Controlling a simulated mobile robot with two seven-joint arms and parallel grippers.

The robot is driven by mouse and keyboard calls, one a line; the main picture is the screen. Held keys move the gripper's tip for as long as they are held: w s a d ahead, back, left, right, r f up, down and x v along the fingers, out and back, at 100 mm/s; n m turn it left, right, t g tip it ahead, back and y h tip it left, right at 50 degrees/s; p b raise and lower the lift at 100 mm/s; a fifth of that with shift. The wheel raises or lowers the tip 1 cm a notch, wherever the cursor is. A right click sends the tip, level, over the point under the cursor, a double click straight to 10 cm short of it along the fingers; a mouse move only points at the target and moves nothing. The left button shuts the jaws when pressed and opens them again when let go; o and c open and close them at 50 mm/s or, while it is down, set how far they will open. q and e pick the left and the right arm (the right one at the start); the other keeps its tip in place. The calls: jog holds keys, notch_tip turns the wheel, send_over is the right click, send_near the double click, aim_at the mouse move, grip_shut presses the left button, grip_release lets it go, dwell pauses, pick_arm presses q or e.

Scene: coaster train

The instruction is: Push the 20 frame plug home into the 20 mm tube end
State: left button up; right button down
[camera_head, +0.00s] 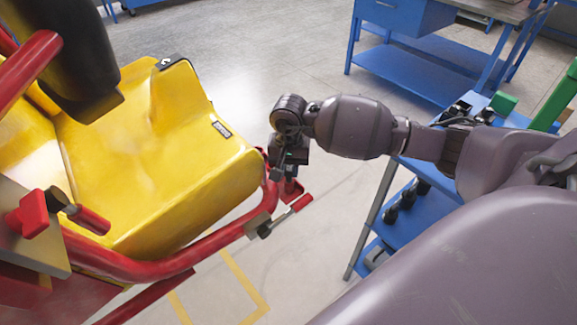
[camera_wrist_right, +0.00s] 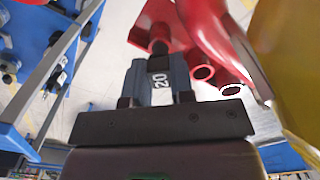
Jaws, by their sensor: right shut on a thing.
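My right gripper (camera_head: 290,168) points down beside the yellow seat's front corner, over the red frame. In the right wrist view the right gripper (camera_wrist_right: 160,88) is shut on a plug marked 20 (camera_wrist_right: 160,80). The plug's dark end (camera_wrist_right: 159,61) is in line with a red tube end (camera_wrist_right: 158,44) and appears to meet it. I cannot tell how far it is inside. Two other open red tube ends (camera_wrist_right: 203,73) (camera_wrist_right: 231,89) lie to the right. In the head view the gripper hides the plug. My left gripper is not in view.
The yellow seat (camera_head: 150,160) and its red frame rail (camera_head: 175,262) are close on the left. A blue cart (camera_head: 420,215) stands right, a blue workbench (camera_head: 430,65) behind. Open floor lies between.

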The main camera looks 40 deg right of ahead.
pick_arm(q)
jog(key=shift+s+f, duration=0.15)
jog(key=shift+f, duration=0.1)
pick_arm(e)
jog(key=shift+f, duration=0.25)
pick_arm(q)
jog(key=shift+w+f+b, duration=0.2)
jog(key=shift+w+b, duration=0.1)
jog(key=shift+b, duration=0.05)
pick_arm(e)
jog(key=shift+f, duration=0.4)
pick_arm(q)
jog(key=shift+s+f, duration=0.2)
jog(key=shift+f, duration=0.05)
pick_arm(e)
jog(key=shift+f, duration=0.3)
jog(key=shift+f, duration=0.15)
jog(key=c, duration=0.9)
grip_release()
jog(key=shift+s, duration=0.1)
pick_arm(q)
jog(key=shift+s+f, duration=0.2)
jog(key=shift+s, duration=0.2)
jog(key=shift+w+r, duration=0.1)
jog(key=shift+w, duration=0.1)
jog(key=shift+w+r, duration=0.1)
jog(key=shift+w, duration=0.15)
pick_arm(e)
jog(key=shift+a, duration=0.1)
jog(key=shift+c, duration=1)
